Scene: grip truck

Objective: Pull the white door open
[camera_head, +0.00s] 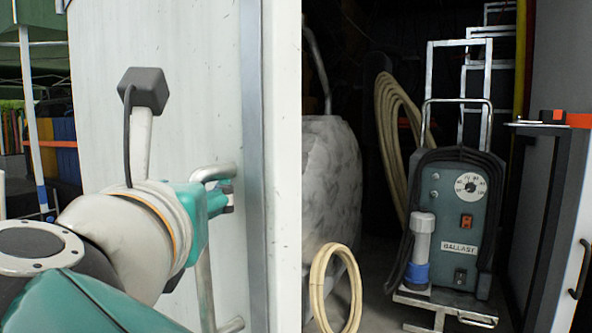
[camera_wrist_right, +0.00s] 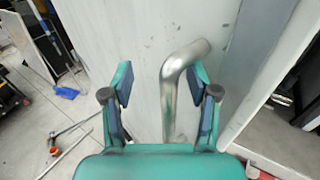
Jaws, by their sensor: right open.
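The white door (camera_head: 185,45) fills the left half of the head view and also shows in the right wrist view (camera_wrist_right: 130,35). A metal bar handle (camera_head: 207,285) runs down it near its grey edge strip. My right gripper (camera_head: 222,196) is at the upper part of this handle. In the right wrist view the right gripper (camera_wrist_right: 161,88) is open, with the handle (camera_wrist_right: 169,90) between its fingers. The handle is closer to the right-hand finger there; I cannot tell whether they touch. My left gripper is not in view.
Right of the door's edge is a dark interior with a teal ballast unit (camera_head: 455,213), coiled hose (camera_head: 388,140) and a pale covered bulk (camera_head: 335,175). Another panel with a black handle (camera_head: 581,270) stands far right. In the right wrist view, poles (camera_wrist_right: 75,130) lie on the floor at left.

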